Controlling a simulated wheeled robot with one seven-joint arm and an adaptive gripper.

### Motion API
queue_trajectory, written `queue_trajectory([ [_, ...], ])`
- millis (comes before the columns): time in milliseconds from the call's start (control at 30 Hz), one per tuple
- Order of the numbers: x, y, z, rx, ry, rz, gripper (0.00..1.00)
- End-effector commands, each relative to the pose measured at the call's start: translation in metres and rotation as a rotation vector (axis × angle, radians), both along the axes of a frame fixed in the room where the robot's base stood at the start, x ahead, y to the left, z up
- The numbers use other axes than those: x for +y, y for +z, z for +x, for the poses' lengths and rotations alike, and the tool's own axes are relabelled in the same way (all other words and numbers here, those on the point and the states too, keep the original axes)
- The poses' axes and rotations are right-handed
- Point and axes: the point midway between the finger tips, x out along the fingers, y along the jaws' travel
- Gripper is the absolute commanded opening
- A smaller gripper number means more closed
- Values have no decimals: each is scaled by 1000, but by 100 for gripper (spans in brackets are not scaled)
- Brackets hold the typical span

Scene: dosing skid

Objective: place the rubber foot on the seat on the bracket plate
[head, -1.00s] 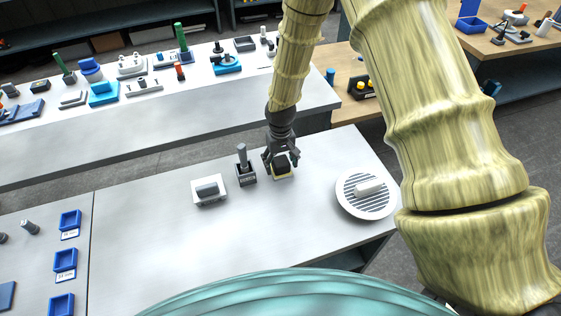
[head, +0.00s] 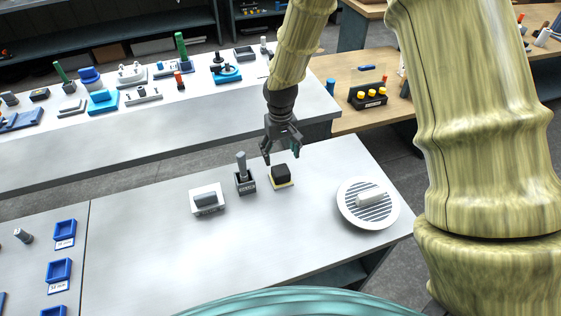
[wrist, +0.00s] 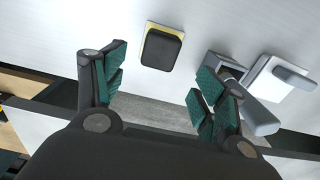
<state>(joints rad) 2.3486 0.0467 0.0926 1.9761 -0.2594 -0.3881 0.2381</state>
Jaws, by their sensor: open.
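The rubber foot looks to be the black rounded block (head: 281,171) on the near bench. It lies flat on a thin pale-yellow plate (head: 283,185), which I take to be the bracket plate with its seat. The plate's edge shows around the block in the wrist view, where the block (wrist: 162,50) covers most of it, so the seat itself is hidden. My gripper (head: 281,156) is open and empty just above and behind the block, apart from it. In the wrist view the green-padded fingers (wrist: 158,82) are wide apart, with the block beyond them.
Left of the block stand a dark holder with an upright grey handle (head: 241,168) and a white block with a grey bar (head: 206,199). A round slatted white dish (head: 351,213) with a pale piece is at the right. The bench front is clear.

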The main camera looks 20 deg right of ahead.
Motion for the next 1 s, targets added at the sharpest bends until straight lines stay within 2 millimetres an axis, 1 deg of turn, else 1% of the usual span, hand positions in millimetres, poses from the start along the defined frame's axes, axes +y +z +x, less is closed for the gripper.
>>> queue_trajectory([
  [100,0,13,1,-2,0,0,71],
  [300,0,27,0,-1,-1,0,71],
  [500,0,32,0,0,-1,0,71],
  [900,0,32,0,0,-1,0,71],
  [1000,0,38,0,0,-1,0,71],
])
